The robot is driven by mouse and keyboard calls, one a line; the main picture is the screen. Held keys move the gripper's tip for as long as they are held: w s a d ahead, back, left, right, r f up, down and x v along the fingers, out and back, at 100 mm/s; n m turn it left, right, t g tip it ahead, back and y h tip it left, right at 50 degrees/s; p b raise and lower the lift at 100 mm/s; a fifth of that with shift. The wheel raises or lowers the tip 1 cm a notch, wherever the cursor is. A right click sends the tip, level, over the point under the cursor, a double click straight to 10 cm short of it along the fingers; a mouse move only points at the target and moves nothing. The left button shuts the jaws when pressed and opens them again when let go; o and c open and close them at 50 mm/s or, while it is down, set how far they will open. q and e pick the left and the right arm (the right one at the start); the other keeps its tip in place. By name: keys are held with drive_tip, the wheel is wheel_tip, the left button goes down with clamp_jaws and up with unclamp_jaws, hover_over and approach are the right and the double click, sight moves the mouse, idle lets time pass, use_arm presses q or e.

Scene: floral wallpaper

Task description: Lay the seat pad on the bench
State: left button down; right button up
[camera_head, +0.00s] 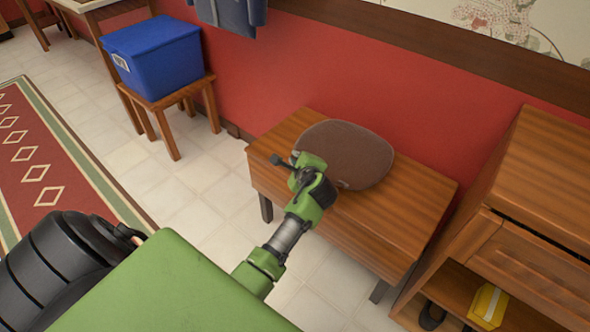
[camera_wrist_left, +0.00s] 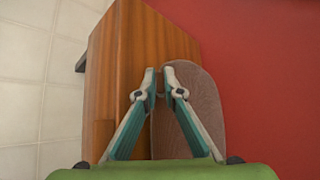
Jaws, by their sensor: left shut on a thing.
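The seat pad (camera_head: 346,152) is a brown rounded cushion over the top of the wooden bench (camera_head: 412,205), towards the wall side. It looks nearly flat; I cannot tell whether it fully touches the bench top. My left gripper (camera_head: 298,163) is shut on the left edge of the pad. In the left wrist view the fingers (camera_wrist_left: 159,77) pinch the edge of the seat pad (camera_wrist_left: 205,100), with the bench (camera_wrist_left: 118,62) beside and below it. The fingers hide part of the pad's edge. My right gripper is not in view.
A wooden cabinet (camera_head: 545,180) with an open shelf stands right of the bench, holding a yellow item (camera_head: 487,305) and dark shoes. A blue bin (camera_head: 155,57) sits on a stool (camera_head: 180,100) at the left. A red rug (camera_head: 45,165) lies on the tiled floor. The red wall is behind.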

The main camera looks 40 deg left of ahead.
use_arm(q)
drive_tip(key=shift+w+a+f, duration=0.3)
drive_tip(key=shift+a+f, duration=0.05)
drive_tip(key=shift+f, duration=0.2)
wheel_tip(320, 180, down, 3)
drive_tip(key=shift+f+b, duration=0.1)
drive_tip(key=shift+b, duration=0.95)
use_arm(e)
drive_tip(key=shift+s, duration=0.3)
use_arm(q)
drive_tip(key=c, duration=2.2)
unclamp_jaws()
drive_tip(key=shift+o, duration=0.2)
drive_tip(key=shift+s, duration=0.1)
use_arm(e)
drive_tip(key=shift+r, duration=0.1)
